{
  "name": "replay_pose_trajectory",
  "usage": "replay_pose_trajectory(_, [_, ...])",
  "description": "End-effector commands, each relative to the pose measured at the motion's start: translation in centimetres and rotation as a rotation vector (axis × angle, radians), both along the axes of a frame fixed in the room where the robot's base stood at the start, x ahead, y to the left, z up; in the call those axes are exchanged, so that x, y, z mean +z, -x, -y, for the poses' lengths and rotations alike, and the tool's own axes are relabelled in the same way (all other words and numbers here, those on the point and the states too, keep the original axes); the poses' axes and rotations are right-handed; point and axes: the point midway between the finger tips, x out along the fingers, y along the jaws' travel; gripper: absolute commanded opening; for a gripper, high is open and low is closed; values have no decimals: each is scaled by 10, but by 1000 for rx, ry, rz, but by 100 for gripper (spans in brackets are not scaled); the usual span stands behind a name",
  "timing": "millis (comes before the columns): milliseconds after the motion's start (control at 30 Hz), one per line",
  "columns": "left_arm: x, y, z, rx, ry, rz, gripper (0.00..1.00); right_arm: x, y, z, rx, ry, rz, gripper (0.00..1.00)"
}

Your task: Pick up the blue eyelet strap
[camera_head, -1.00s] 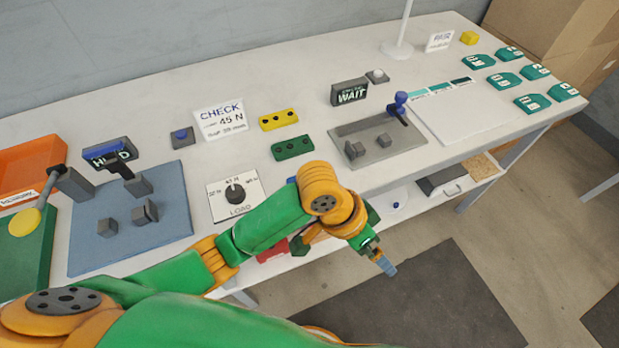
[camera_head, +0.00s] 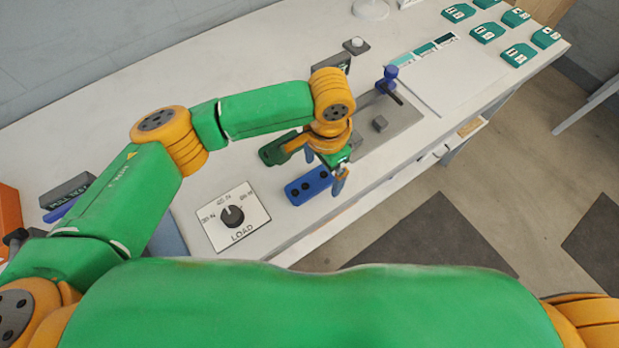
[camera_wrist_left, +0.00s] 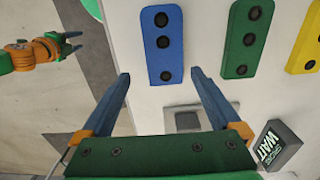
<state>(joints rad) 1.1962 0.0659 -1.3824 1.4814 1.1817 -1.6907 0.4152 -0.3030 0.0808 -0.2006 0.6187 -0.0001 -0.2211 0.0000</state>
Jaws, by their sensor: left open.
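The blue eyelet strap (camera_head: 309,186) lies flat near the front edge of the white bench, just right of the LOAD dial. It has a row of dark holes. My left gripper (camera_head: 335,176) is above the bench close to the strap's right side. In the left wrist view, the blue strap (camera_wrist_left: 162,45) lies ahead of and between the open fingertips of my left gripper (camera_wrist_left: 160,76), with nothing held. My right gripper (camera_wrist_left: 76,42) shows small at the left of that view, over the floor, its fingers apart and empty.
A green strap (camera_wrist_left: 248,38) and a yellow strap (camera_wrist_left: 309,45) lie beside the blue one. The LOAD dial plate (camera_head: 233,216) is to its left. The bench's front edge is close.

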Motion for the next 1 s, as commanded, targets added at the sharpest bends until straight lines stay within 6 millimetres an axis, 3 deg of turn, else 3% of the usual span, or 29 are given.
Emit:
replay_pose_trajectory(133, [-20,0,0,-1,-1,-1,98,2,1,3,1,4,-1,50])
replay_pose_trajectory(333, [-22,0,0,-2,2,1,98,2,-2,2,1,3,4,50])
replay_pose_trajectory(367, [-22,0,0,-2,2,1,92,2,-2,2,1,3,5,50])
replay_pose_trajectory(667, [-21,0,0,-2,2,1,11,2,-3,-1,-2,-1,6,50])
replay_pose_trajectory(1000, [-15,-1,0,-2,3,3,8,-1,-3,-3,-3,-5,6,50])
